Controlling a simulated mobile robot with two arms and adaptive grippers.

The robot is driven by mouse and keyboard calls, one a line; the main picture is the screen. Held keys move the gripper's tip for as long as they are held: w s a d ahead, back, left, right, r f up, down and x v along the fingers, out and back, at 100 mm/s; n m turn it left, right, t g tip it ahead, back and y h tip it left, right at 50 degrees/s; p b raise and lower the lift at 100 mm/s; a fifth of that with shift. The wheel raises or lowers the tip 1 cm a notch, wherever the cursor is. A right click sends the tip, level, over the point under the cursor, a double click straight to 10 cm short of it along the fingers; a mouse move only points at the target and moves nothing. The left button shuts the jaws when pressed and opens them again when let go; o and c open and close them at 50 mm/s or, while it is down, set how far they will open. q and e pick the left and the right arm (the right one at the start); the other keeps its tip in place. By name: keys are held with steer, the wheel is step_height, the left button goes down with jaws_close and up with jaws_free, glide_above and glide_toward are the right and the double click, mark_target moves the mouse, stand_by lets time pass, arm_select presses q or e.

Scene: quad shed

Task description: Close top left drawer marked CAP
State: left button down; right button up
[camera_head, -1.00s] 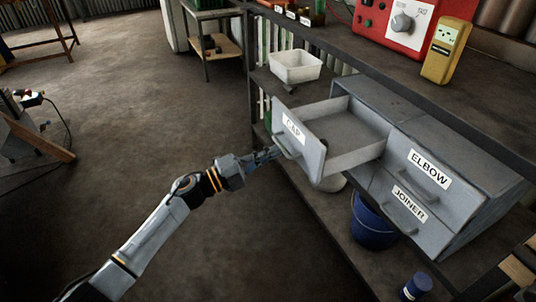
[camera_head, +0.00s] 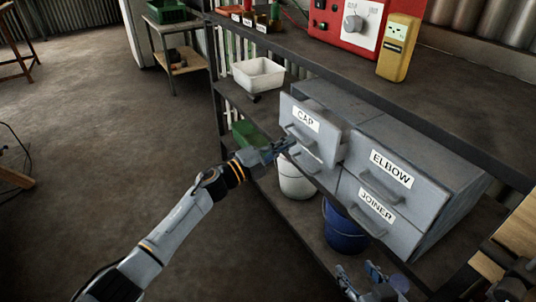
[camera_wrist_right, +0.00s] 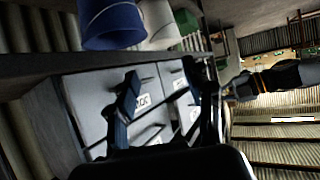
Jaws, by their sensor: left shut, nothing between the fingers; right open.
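The grey CAP drawer (camera_head: 314,140) is at the top left of the grey cabinet (camera_head: 432,150). Its front stands out from the cabinet, with a short stretch of its side showing, so it is partly open. My left gripper (camera_head: 286,146) is shut and empty, its fingertips at the drawer's front near the handle; whether they touch I cannot tell. My right gripper (camera_head: 360,281) is low at the bottom of the head view, apart from the cabinet. In the right wrist view its two fingers (camera_wrist_right: 165,105) are spread, with the cabinet's drawer fronts behind them.
The ELBOW drawer (camera_head: 386,180) and JOINER drawer (camera_head: 372,212) look shut. A white tub (camera_head: 258,74) stands left of the cabinet. A white bucket (camera_head: 295,181) and a blue bucket (camera_head: 345,229) are below it. The floor at left is open.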

mark_target(297, 138)
arm_select(q)
steer(key=x, duration=0.2)
steer(key=b+x, duration=0.1)
steer(key=shift+w+d+f, duration=0.2)
steer(key=shift+d+f, duration=0.05)
steer(key=shift+d, duration=0.05)
steer(key=shift+r, duration=0.15)
arm_select(e)
step_height(297, 138, up, 7)
steer(key=w+a+t+y, duration=0.1)
steer(key=w+a+t, duration=0.1)
steer(key=w+t, duration=0.1)
steer(key=shift+r+t, duration=0.15)
steer(key=shift+t, duration=0.65)
arm_select(q)
steer(key=shift+r, duration=0.1)
arm_select(e)
steer(key=shift+s+a, duration=0.1)
